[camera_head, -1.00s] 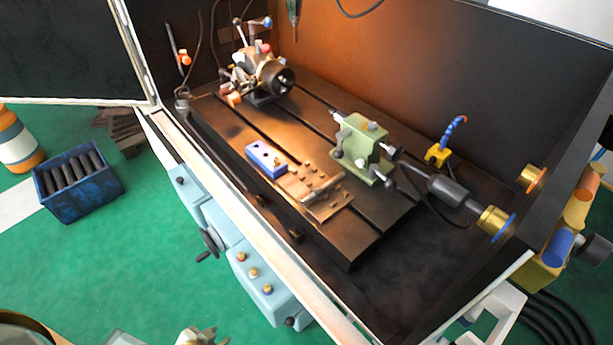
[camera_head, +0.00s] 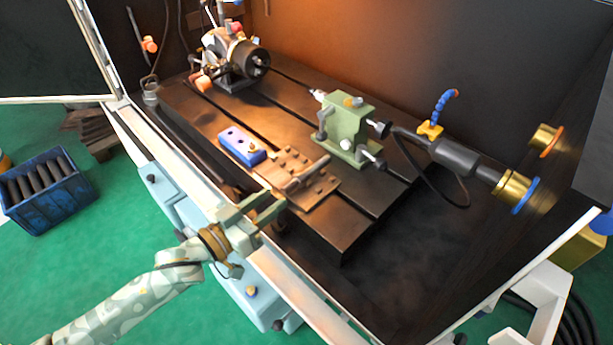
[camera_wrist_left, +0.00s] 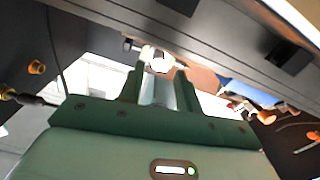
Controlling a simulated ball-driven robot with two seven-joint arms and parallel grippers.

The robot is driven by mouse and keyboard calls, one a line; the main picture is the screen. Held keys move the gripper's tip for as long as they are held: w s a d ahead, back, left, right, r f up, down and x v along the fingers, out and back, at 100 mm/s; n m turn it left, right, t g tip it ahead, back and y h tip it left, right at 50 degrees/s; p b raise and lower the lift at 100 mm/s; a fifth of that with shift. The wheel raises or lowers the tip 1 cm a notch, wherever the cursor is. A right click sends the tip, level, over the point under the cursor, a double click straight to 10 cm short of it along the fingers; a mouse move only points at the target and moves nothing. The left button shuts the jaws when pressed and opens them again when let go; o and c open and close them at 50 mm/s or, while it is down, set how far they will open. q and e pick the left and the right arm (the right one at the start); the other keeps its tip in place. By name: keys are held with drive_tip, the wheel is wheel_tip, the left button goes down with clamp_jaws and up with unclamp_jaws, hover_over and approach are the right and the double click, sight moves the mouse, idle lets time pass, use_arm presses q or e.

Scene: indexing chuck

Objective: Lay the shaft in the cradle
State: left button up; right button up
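A short metal rod that looks like the shaft (camera_head: 307,173) lies slanted across a copper-brown plate (camera_head: 318,193) with several small studs, on the machine bed. I cannot tell whether this plate is the cradle. My left gripper (camera_head: 272,204) hangs at the near edge of the bed, in front of and to the left of the plate, apart from the rod. In the left wrist view its two fingers (camera_wrist_left: 159,85) stand apart with a gap and nothing held between them. My right gripper is not in view.
A blue block (camera_head: 242,146) sits beside the plate. A green tailstock (camera_head: 347,125) stands behind it, and a chuck (camera_head: 247,62) at the far left end. The enclosure's pale front rail (camera_head: 300,290) runs below my arm. A blue crate (camera_head: 48,205) of dark cylinders stands on the floor.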

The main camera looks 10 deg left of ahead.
sight(284, 193)
use_arm(q)
drive_tip(key=b+x, duration=0.2)
drive_tip(key=x, duration=0.3)
drive_tip(key=shift+w+d+f, duration=0.1)
drive_tip(key=shift+w+d, duration=0.05)
drive_tip(key=shift+d, duration=0.05)
drive_tip(key=shift+w+d, duration=0.15)
drive_tip(key=shift+w, duration=0.1)
drive_tip(key=shift+r, duration=0.2)
clamp_jaws()
